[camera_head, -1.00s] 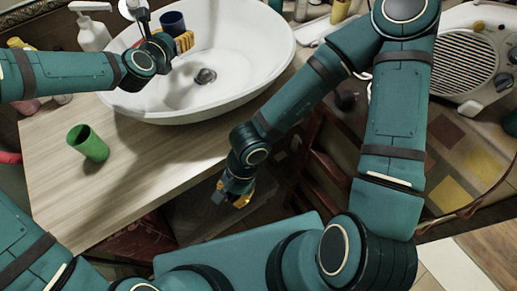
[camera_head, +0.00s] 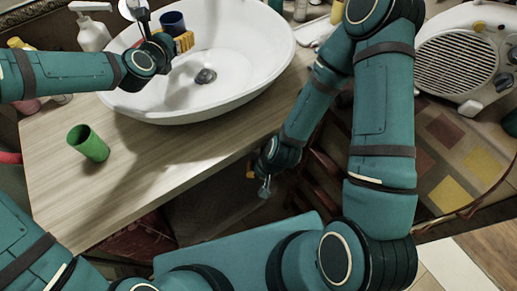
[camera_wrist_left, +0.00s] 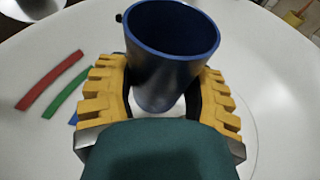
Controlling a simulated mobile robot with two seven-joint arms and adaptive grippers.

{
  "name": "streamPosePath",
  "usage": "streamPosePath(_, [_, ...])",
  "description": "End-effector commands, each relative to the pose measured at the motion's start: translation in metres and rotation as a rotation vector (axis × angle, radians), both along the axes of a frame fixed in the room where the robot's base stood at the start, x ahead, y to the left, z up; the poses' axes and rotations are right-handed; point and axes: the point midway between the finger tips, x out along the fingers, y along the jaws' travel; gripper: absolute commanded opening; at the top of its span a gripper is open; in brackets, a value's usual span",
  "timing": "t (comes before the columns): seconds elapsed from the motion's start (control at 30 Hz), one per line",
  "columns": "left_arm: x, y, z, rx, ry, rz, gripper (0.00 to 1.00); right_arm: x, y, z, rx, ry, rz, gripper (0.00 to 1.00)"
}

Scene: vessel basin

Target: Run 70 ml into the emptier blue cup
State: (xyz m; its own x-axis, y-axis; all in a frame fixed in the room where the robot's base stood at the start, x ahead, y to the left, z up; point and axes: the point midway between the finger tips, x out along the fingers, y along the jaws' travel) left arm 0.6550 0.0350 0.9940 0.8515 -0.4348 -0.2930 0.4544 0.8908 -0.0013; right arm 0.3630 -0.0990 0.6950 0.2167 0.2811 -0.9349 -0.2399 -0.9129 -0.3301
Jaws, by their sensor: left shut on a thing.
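A blue cup (camera_head: 173,21) is held upright over the white basin, close to the chrome faucet (camera_head: 139,12). My left gripper (camera_head: 176,42) is shut on it. In the left wrist view the yellow fingers of the left gripper (camera_wrist_left: 161,85) lie on both sides of the blue cup (camera_wrist_left: 172,45). The cup's inside is dark, and I cannot tell its water level. Only one blue cup shows. My right gripper (camera_head: 263,188) hangs beyond the counter's front edge, away from the cup; its fingers are too small to read.
The white basin (camera_head: 255,75) has a dark drain (camera_head: 206,76). A green cup (camera_head: 88,143) stands on the wooden counter (camera_head: 130,190) at left. A white soap bottle (camera_head: 93,32) stands behind. Red, green and blue strips (camera_wrist_left: 62,90) mark the white surface in the left wrist view.

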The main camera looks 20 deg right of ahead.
Motion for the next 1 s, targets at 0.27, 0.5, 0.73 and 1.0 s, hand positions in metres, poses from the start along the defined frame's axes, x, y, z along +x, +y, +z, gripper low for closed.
streamPosePath(0.27, [0.000,0.000,0.000,0.000,-0.001,0.000,0.28,-0.006,-0.002,0.000,0.024,0.015,0.122,0.00])
streamPosePath(0.5, [0.000,0.000,0.014,0.000,-0.002,0.001,0.28,-0.007,-0.002,0.000,0.026,0.020,0.142,0.00])
streamPosePath(0.73, [0.000,0.000,0.043,0.001,-0.004,0.000,0.28,-0.007,-0.002,0.000,0.027,0.020,0.142,0.00])
streamPosePath(1.0, [0.000,0.000,0.060,0.000,-0.001,0.000,0.28,-0.007,-0.002,0.000,0.027,0.020,0.142,0.00])
